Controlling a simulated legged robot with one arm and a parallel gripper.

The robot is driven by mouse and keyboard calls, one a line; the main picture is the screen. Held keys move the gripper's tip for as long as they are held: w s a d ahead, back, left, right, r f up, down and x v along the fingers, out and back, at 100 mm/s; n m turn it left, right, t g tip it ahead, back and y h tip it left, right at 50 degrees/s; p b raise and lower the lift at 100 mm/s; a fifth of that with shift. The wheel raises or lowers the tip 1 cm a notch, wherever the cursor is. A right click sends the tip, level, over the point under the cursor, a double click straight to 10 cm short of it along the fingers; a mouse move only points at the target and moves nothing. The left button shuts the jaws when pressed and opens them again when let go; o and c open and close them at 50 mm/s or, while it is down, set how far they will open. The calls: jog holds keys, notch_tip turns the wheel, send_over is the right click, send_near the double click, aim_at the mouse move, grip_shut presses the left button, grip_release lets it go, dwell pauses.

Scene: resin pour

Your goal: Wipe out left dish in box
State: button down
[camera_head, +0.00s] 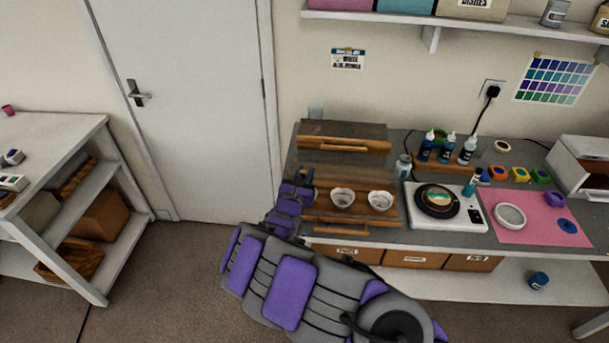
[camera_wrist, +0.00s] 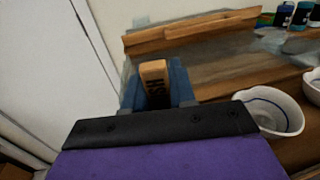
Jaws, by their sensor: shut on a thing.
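Two white dishes stand side by side in a wooden box (camera_head: 322,224): the left dish (camera_head: 342,198) and the right dish (camera_head: 381,201). In the wrist view the left dish (camera_wrist: 277,123) is at the right, with a thin dark line inside its rim, and the right dish (camera_wrist: 312,88) is cut by the edge. My gripper (camera_head: 303,183) is at the box's left side, left of the left dish and apart from it. It is shut on a tan block (camera_wrist: 154,72) with dark letters, partly hidden by the gripper. A blue piece (camera_wrist: 181,84) shows around the block.
The box's raised wooden back bar (camera_head: 345,144) has a handle. A small bottle (camera_head: 403,167) and a white device with a round plate (camera_head: 417,213) stand right of the box. Dye bottles (camera_head: 447,148) stand behind. A pink mat (camera_head: 540,226) lies farther right. Floor space is open at left.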

jog(key=shift+s+d+r, duration=0.1)
jog(key=shift+s+d, duration=0.05)
jog(key=shift+s, duration=0.35)
